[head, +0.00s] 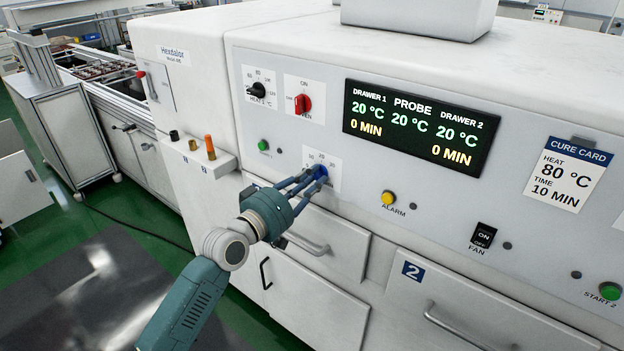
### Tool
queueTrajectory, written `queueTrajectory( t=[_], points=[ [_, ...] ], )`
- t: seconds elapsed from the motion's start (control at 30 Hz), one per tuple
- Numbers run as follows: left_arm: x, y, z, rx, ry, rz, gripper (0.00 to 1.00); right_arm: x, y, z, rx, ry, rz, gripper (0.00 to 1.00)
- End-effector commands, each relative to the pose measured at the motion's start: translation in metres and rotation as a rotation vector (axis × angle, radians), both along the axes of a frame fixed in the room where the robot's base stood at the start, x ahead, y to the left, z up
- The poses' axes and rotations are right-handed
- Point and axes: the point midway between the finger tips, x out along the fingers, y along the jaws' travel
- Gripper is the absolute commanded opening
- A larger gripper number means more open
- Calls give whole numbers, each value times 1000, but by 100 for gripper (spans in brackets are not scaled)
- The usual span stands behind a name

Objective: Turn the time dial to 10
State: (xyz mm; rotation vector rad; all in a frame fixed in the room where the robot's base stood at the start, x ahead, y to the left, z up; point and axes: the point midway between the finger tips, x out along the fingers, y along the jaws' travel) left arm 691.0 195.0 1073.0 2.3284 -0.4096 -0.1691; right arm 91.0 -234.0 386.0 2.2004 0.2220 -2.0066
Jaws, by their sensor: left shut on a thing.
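The time dial (321,171) is a blue knob on a white plate on the front of the white oven, with numbers around it such as 10, 20 and 30. My left gripper (318,176) is shut on the time dial, its fingers reaching up to it from the lower left. The fingers cover part of the knob and plate, so where its pointer stands cannot be told. The display (418,128) shows 20 °C for both drawers and the probe, and 0 MIN for both drawers. My right gripper is not in view.
Near the dial are a black heat dial (258,90), a red oven switch (302,104), a green button (263,145) and a yellow alarm button (388,198). A cure card (568,175) reads 80 °C, 10 MIN. Drawer handles (308,243) stick out below.

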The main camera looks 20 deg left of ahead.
Motion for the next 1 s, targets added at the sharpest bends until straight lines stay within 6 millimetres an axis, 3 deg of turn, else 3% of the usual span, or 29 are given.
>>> queueTrajectory(
  t=[0.03, 0.07, 0.13, 0.43, 0.57, 1.0],
  points=[
    [0, 0, -2, 0, 4, -1, 0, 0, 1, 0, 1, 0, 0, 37],
    [0, 0, -2, 0, 4, -1, 24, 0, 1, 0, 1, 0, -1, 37],
    [0, 0, -2, 0, 4, -1, 38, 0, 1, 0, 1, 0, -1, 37],
    [-1, 0, -1, 0, 2, 0, 38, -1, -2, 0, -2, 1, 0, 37],
    [-10, 4, -2, 0, 3, 0, 38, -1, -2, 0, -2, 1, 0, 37],
    [-92, 33, -3, 2, 6, -1, 38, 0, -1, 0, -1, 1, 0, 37]
  ],
)
